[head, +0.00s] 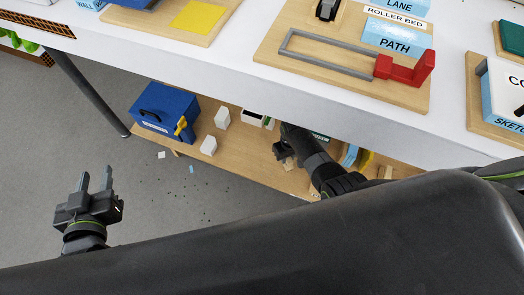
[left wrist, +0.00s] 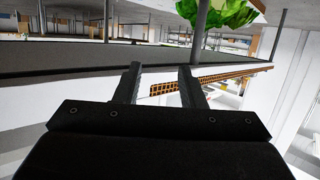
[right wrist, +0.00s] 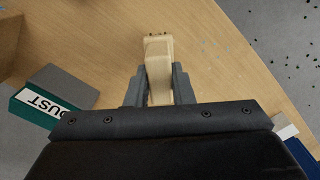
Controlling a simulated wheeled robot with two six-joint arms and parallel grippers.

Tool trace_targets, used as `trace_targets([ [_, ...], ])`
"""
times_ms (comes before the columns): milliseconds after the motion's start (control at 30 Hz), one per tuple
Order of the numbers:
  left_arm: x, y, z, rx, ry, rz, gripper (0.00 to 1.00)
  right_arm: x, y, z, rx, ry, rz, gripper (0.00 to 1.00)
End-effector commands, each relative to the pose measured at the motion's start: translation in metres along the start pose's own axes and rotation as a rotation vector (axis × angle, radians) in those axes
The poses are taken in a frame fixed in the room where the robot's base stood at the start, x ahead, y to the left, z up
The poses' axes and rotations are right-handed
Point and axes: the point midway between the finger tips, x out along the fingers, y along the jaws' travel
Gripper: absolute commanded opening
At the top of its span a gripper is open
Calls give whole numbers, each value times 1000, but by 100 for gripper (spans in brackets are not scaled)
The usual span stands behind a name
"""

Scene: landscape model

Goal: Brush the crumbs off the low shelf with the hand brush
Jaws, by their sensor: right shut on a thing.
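The low shelf (head: 240,155) is a light wood board under the white table; it also fills much of the right wrist view (right wrist: 235,75). My right gripper (head: 285,150) is over it, shut on the pale wooden hand brush (right wrist: 158,70). The brush is mostly hidden in the head view, and its bristles are hard to make out. Dark crumbs (head: 205,190) lie scattered on the grey floor in front of the shelf; they also show in the right wrist view (right wrist: 300,65). My left gripper (head: 95,182) is open and empty above the floor, left of the shelf.
A blue toolbox (head: 165,110) with a yellow item, white blocks (head: 209,145) and a green-and-white box marked DUST (right wrist: 40,103) stand on the shelf. The white table (head: 215,65) with model boards overhangs it. A dark table leg (head: 90,90) stands at left.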

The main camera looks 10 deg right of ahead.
Motion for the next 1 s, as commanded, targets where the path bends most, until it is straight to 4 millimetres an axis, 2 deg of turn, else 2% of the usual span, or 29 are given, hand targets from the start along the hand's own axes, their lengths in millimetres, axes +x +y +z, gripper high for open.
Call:
trace_targets([
  [567,-15,5,52,-41,-286,24,36,-8,1,0,0,0,0,0],
  [1000,-36,10,89,-70,-502,49,36,-13,2,1,1,0,0,0],
])
